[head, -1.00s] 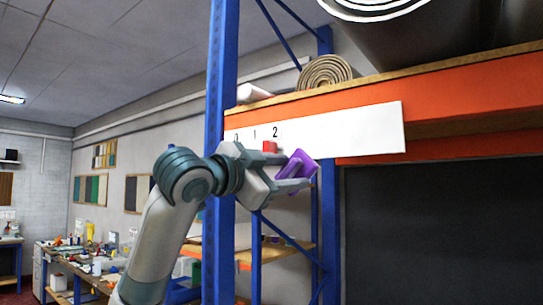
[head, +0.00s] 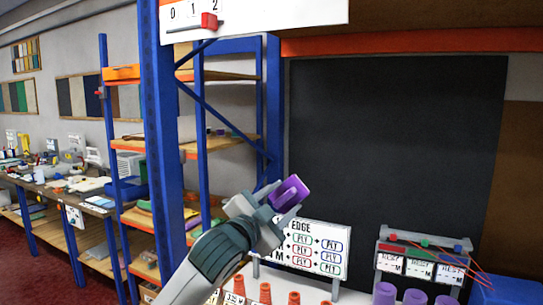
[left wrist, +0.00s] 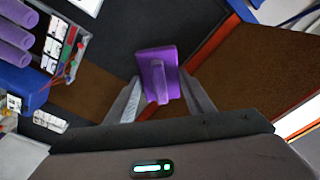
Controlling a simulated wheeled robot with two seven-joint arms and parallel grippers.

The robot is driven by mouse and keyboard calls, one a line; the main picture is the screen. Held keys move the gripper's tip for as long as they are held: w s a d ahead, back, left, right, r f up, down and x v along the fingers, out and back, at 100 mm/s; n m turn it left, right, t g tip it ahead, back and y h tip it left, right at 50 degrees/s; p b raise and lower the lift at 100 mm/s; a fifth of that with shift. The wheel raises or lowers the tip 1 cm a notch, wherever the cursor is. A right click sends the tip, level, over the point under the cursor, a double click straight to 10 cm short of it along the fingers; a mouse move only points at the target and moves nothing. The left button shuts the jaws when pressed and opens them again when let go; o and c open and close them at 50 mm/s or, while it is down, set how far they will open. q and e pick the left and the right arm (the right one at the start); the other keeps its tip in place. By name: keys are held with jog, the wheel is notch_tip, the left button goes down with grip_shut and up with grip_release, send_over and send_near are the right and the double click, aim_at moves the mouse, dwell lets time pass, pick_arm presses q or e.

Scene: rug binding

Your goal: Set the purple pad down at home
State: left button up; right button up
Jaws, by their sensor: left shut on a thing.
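The purple pad (head: 291,192) is held up in the air in the head view, in front of the dark panel and above the "EDGE" sign. My left gripper (head: 272,208) is shut on it. In the left wrist view the pad (left wrist: 157,58) shows as a purple plate with a raised grip (left wrist: 158,84) between my two fingers. The white strip numbered 0, 1, 2 (head: 270,15) is at the top of the head view, with a red block (head: 209,20) near the 2. No place marked as home can be made out. My right gripper is not in view.
A white "EDGE" sign with PLY labels (head: 313,247) stands just below the pad. Orange cones (head: 265,293) line the bottom, and purple rolls (head: 385,293) stand lower right, by a card rack (head: 420,263). A blue upright (head: 163,140) rises left of my arm.

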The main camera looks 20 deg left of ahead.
pick_arm(q)
jog(key=s+d+f+y+b, duration=0.1)
jog(key=s+f, duration=0.4)
jog(key=f, duration=0.5)
jog(key=s+d+f+n+y+b, duration=0.1)
jog(key=s+f+b, duration=0.1)
jog(key=s+f, duration=0.4)
jog(key=s+d+f+y+b, duration=0.1)
jog(key=s+f, duration=0.4)
jog(key=f, duration=1)
jog(key=shift+s+d+f+n+b, duration=0.3)
jog(key=shift+s+f+n, duration=0.05)
jog(key=shift+f+n, duration=0.05)
